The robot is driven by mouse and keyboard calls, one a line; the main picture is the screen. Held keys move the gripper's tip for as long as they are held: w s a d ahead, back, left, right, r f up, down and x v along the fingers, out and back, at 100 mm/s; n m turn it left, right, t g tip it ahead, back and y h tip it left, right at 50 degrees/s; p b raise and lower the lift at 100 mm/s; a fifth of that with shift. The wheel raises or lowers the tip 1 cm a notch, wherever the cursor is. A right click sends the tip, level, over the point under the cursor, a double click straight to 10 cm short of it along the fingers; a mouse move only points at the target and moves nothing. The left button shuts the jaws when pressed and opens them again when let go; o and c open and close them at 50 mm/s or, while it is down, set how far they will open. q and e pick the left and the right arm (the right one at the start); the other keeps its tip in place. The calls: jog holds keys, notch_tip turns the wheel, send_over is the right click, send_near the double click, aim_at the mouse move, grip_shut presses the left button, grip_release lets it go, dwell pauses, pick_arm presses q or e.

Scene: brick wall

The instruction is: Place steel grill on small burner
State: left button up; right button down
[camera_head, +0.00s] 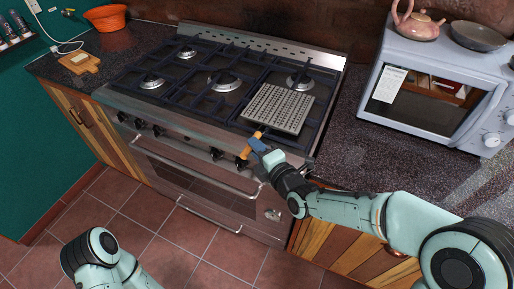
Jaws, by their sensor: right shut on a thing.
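The steel grill (279,108) is a square ridged grey plate with an orange-brown handle (253,145). It lies over the front right part of the stove (215,131), on or just above the dark grate; I cannot tell which. My right gripper (259,147) is shut on the handle at the stove's front edge. Burners show at the front left (152,81), back left (187,52), middle (224,80) and back right (300,81). The grill hides what lies under it. My left arm shows at the bottom left, but its gripper is not in view.
A microwave (428,103) stands on the right counter, with a pink teapot (418,25) and a pan (482,36) on top. An orange bowl (106,17) and a wooden board (79,63) are on the left counter. Knobs and an oven handle (195,167) line the stove's front.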

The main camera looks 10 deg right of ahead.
jog(key=c, duration=0.9)
grip_release()
jog(key=shift+f, duration=0.1)
jog(key=b+v, duration=0.1)
jog(key=v, duration=1.2)
jog(key=shift+s+d, duration=0.1)
jog(key=shift+s, duration=0.1)
